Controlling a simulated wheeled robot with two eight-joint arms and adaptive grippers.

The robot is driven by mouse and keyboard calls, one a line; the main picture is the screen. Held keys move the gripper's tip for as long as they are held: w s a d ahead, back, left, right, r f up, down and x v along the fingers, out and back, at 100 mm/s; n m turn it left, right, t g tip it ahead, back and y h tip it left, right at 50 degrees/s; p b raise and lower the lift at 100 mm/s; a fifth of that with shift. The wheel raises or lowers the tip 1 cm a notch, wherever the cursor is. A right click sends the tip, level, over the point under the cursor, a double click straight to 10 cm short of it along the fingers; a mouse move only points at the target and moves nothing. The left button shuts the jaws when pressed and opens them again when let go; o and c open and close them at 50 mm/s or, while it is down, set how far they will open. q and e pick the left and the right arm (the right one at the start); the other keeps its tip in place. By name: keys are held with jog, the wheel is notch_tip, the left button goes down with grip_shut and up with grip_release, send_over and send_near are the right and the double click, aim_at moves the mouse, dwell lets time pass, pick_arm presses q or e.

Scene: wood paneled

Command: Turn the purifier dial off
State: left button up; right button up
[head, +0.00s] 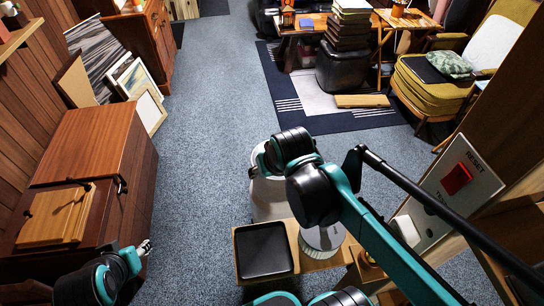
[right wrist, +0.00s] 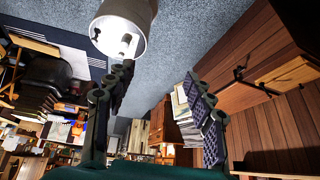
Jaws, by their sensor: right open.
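A white rounded body, apparently the purifier (head: 268,200), stands on the floor behind the wooden stand and is partly covered by my right arm. The left-hand finger lies close to the cylinder; contact cannot be told. My left gripper (head: 145,247) is low at the left, by the wooden cabinet, apart from the purifier.
A wooden stand (head: 310,265) in front holds a black tray (head: 263,250) and a grey-white round object (head: 321,239). A panel with a red button (head: 456,178) is at the right. A wooden cabinet (head: 95,145) stands left. Blue-grey carpet (head: 205,110) is clear between.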

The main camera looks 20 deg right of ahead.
jog(key=w+d+f+m+g+p, duration=0.15)
jog(key=w+d, duration=0.25)
jog(key=w, duration=0.6)
jog(key=w+d+f+m+g, duration=0.2)
jog(key=w+d+f, duration=0.1)
jog(key=w, duration=0.7)
jog(key=w+d+f+m, duration=0.1)
jog(key=w+d+f, duration=0.1)
jog(key=f, duration=0.4)
jog(key=w+d+f+g+p, duration=0.1)
jog(key=w+d+f, duration=0.2)
jog(key=f, duration=0.4)
jog(key=w+d+f+m+g, duration=0.1)
jog(key=w+d+f, duration=0.1)
jog(key=f, duration=0.5)
jog(key=shift+w+d+f+m+g, duration=0.1)
jog(key=shift+w+d+m+g, duration=0.1)
jog(key=shift+w, duration=0.2)
jog(key=shift+w+d+f+m+g, duration=0.1)
jog(key=shift+w+d+m, duration=0.1)
jog(key=shift+w, duration=0.15)
notch_tip(320, 180, down, 8)
jog(key=b, duration=0.2)
jog(key=shift+b, duration=0.4)
jog(key=c, duration=1.2)
